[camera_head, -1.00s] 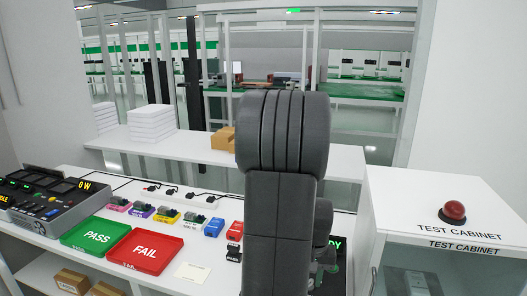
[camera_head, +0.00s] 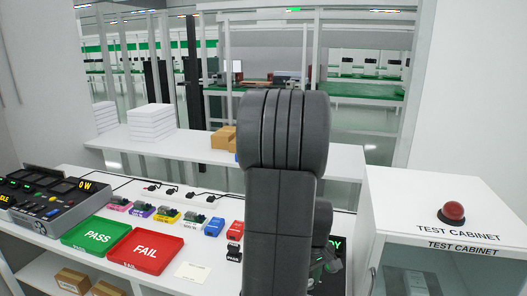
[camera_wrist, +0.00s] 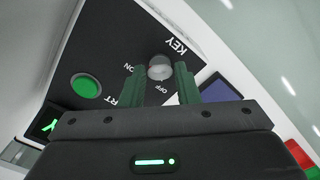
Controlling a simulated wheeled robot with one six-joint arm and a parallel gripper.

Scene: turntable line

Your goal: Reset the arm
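My gripper (camera_wrist: 161,82) is open in the wrist view, its two green fingers apart. A round grey key knob (camera_wrist: 160,66) shows between and just beyond the fingertips, on a dark panel (camera_wrist: 112,52) marked KEY, ON and OFF. I cannot tell whether the fingers touch the knob. A round green button (camera_wrist: 86,86) is on the same panel, left of the fingers. In the head view my dark arm stands in front of the panel. Only a small part of my gripper (camera_head: 327,262) shows at the arm's right side.
The white test cabinet (camera_head: 400,190) with a red button (camera_head: 453,211) stands at the right. The green PASS tray (camera_head: 92,232), red FAIL tray (camera_head: 146,250) and a control console (camera_head: 58,208) are on the bench at left. Several small coloured fixtures stand behind the trays.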

